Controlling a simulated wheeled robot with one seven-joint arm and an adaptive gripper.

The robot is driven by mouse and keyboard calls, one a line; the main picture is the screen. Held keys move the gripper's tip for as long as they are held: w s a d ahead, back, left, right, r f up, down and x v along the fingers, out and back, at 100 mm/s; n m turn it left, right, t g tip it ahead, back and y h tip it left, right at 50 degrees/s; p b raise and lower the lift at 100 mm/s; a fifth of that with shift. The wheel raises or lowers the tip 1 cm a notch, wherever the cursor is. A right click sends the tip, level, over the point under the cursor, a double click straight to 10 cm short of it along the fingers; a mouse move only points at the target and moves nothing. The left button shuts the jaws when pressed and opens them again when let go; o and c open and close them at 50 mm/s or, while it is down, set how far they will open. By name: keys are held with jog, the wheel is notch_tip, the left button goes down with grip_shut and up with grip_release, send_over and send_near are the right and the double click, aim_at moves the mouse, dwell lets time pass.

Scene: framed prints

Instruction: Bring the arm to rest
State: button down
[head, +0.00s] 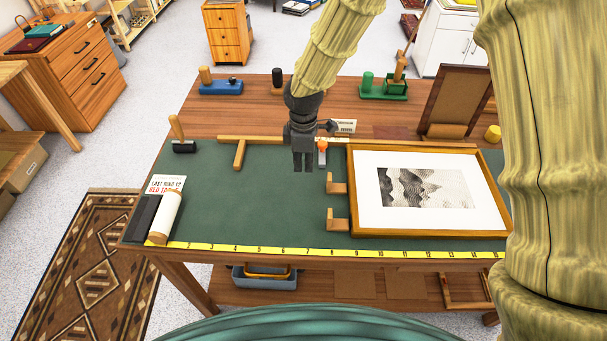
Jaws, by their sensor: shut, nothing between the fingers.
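My gripper (303,160) hangs over the workbench (250,120), pointing down, with its fingers together and nothing seen between them. It appears above the green mat (240,210), left of a framed print (425,192). The print has a wooden frame, a white mount and a grey mountain picture, and lies flat on the mat. My arm reaches down to the gripper from the top of the head view. Its height above the mat is hard to tell.
Two wooden blocks (337,221) stand along the print's left edge. A small orange-topped item (322,148) is close beside my gripper. A brown backing frame (457,100) leans at the back right. A white roll (166,216) lies at the left. The mat's middle left is clear.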

jog(key=shift+r, duration=1.05)
